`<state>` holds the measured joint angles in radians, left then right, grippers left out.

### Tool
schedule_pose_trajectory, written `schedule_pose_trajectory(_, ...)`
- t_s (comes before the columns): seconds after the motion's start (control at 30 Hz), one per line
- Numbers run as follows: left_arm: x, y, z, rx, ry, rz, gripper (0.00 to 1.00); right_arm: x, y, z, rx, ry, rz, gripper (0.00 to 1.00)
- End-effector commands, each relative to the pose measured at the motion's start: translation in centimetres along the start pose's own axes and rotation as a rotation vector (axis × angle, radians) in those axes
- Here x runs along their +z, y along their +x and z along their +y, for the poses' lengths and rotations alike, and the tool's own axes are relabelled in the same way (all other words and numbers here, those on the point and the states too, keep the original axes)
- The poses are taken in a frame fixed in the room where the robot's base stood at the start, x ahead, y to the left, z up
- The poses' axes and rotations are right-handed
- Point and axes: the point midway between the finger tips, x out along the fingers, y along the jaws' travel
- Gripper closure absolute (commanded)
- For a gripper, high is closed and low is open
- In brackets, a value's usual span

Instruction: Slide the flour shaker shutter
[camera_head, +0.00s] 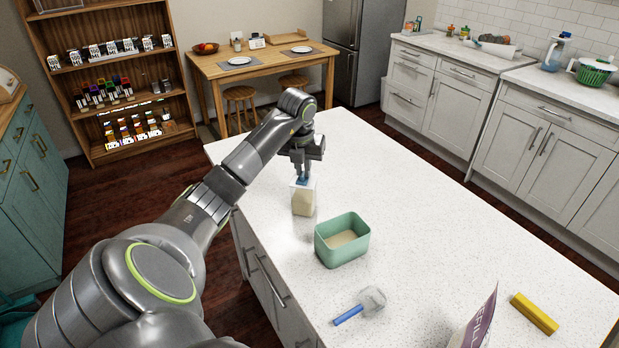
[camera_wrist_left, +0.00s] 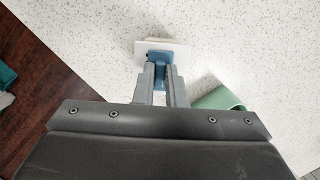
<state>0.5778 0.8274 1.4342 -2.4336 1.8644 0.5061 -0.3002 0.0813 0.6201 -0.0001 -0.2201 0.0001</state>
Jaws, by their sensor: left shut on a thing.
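The flour shaker (camera_head: 303,199) stands upright on the white speckled counter, a clear box with pale flour inside and a white top. A blue shutter tab (camera_head: 303,180) shows at its top, under my left gripper (camera_head: 303,172). In the left wrist view the shaker's white top (camera_wrist_left: 146,46) lies just beyond the fingertips. My left gripper (camera_wrist_left: 160,75) is shut on the blue shutter tab (camera_wrist_left: 160,58) there. The fingers hide part of the tab, so how far the shutter is open cannot be told. My right gripper is not in view.
A green open tub (camera_head: 342,255) with pale flour stands in front of the shaker. The counter's right and far parts are clear.

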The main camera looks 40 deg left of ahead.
Motion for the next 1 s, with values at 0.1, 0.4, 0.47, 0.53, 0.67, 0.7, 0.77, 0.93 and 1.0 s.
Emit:
schedule_pose_trajectory(0.1,0.0,0.1,0.3,0.001,0.0,0.001,0.95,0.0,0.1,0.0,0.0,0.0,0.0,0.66)
schedule_pose_trajectory(0.4,0.0,0.1,1.1,0.002,-0.001,0.001,0.95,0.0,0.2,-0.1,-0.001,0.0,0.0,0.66)
schedule_pose_trajectory(0.47,0.0,0.1,1.3,0.001,-0.001,0.001,0.95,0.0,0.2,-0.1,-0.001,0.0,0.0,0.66)
schedule_pose_trajectory(0.53,-0.1,0.1,1.4,0.001,0.0,0.001,0.95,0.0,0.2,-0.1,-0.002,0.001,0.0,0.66)
schedule_pose_trajectory(0.67,-0.1,0.1,1.6,0.001,0.0,0.002,0.95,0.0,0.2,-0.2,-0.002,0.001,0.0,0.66)
schedule_pose_trajectory(0.7,-0.1,0.1,1.6,0.001,0.0,0.002,0.95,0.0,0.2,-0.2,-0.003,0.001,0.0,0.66)
schedule_pose_trajectory(0.77,-0.1,0.1,1.6,0.001,0.0,0.002,0.95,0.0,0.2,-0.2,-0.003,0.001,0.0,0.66)
schedule_pose_trajectory(0.93,-0.1,0.1,1.6,0.001,-0.001,0.002,0.8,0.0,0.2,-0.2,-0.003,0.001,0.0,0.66)
schedule_pose_trajectory(1.0,-0.1,0.1,1.6,0.001,-0.001,0.002,0.75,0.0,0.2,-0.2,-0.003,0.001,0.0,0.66)
